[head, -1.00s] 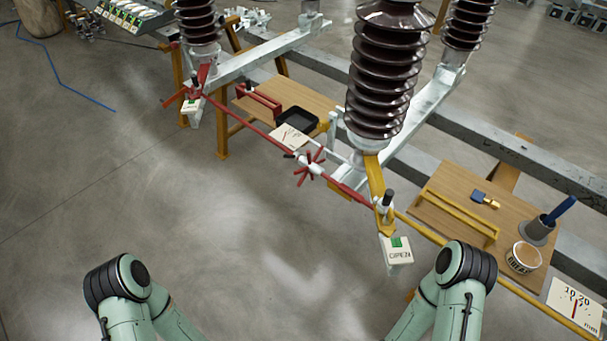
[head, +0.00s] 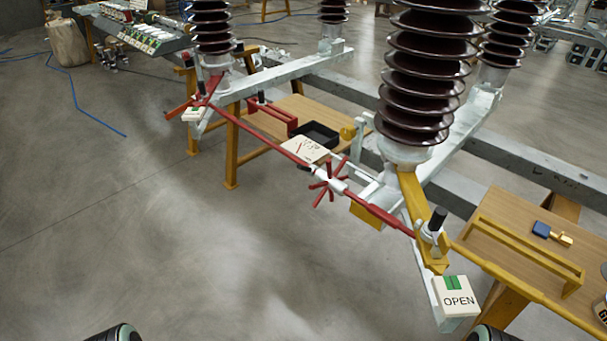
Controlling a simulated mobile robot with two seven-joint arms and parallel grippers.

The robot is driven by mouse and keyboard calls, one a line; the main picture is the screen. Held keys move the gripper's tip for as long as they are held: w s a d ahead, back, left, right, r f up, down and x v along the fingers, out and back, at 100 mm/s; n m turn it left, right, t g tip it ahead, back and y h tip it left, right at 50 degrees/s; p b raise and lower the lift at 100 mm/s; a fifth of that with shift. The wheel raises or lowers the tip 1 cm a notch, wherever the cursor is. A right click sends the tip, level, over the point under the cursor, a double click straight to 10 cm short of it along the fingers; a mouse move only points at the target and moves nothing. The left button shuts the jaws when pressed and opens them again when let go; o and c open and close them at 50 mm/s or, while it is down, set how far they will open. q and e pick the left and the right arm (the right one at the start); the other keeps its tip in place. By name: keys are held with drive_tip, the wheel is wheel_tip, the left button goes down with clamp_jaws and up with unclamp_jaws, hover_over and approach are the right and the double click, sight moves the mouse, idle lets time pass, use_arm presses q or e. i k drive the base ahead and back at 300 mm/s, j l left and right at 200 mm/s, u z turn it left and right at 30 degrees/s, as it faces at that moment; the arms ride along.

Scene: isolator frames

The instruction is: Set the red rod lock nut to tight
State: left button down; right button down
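The red rod (head: 257,141) runs diagonally from the left insulator's base to the yellow lever (head: 413,205) under the middle insulator. Partway along it sits a white fitting with red star-like spokes (head: 328,182), apparently the lock nut. Its tightness cannot be read from here. A thicker red section (head: 380,215) continues to its right. No gripper shows; only the tops of my two arms appear at the bottom edge, well below and apart from the rod.
A white OPEN sign (head: 456,299) hangs below the yellow lever. A wooden table (head: 297,112) behind the rod holds a black tray (head: 316,134) and a white dial card (head: 303,150). Another wooden table (head: 510,215) stands at right. The floor (head: 170,240) in front is clear.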

sight(310, 169)
drive_tip(key=i+j+z, duration=0.2)
drive_tip(key=z, duration=0.2)
drive_tip(key=i+j+z, duration=0.2)
drive_tip(key=z, duration=0.25)
drive_tip(key=j, duration=0.1)
